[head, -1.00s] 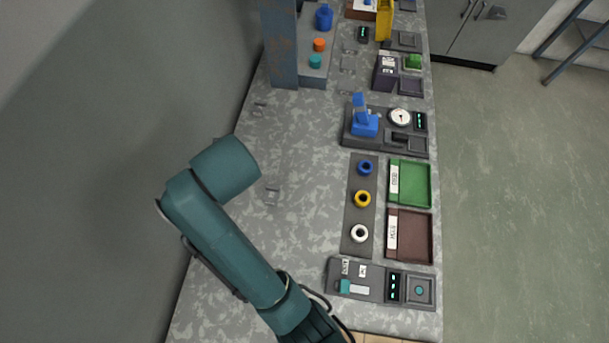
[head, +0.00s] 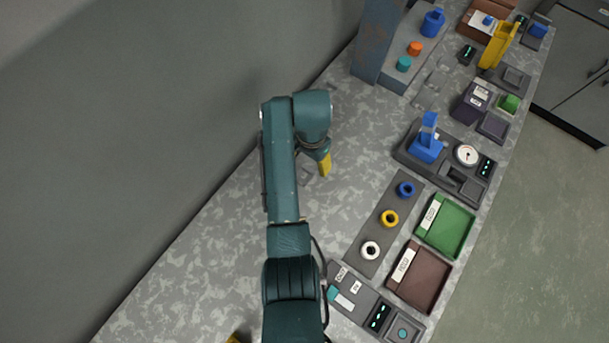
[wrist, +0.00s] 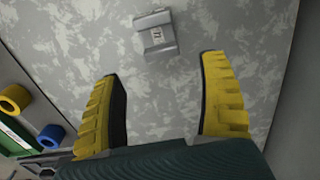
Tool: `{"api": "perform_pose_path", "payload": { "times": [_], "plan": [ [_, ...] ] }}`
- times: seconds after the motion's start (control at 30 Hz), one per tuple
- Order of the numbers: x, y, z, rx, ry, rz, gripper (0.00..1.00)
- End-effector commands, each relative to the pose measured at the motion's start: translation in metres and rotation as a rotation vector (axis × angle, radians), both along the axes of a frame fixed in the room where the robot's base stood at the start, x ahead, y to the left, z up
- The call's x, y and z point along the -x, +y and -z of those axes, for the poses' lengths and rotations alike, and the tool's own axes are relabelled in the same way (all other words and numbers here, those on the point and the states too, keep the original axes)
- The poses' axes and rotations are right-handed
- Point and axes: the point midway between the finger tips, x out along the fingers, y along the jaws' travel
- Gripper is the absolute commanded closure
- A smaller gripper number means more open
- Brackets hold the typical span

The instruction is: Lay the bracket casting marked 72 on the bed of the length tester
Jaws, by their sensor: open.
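A grey bracket casting (wrist: 157,35) lies on the bench, with a pale label whose mark is too small to read surely. A dark station with a blue lever and round dial (head: 467,155) and a front station with a teal slider (head: 351,291) are in view; I cannot tell which is the length tester.
A grey strip (head: 368,226) carries blue, yellow and white rings. A green tray (head: 468,235) and a brown tray (head: 435,292) lie to its right. A blue-grey post (head: 378,42) stands at the back by the wall. The bench around the bracket is clear.

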Motion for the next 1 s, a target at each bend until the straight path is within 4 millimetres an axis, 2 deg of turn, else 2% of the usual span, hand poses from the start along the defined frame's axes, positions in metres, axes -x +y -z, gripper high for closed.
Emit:
{"api": "perform_pose_path", "payload": {
  "times": [0.3,0.6,0.9,1.0],
  "plan": [
    [0.004,0.007,0.049,0.000,0.001,0.000,0.24],
    [0.004,0.006,0.054,0.000,-0.001,0.000,0.24],
    [0.004,0.006,0.054,0.000,-0.001,0.000,0.81],
    [0.004,0.006,0.054,0.000,-0.001,0.000,0.96]
  ]
}}
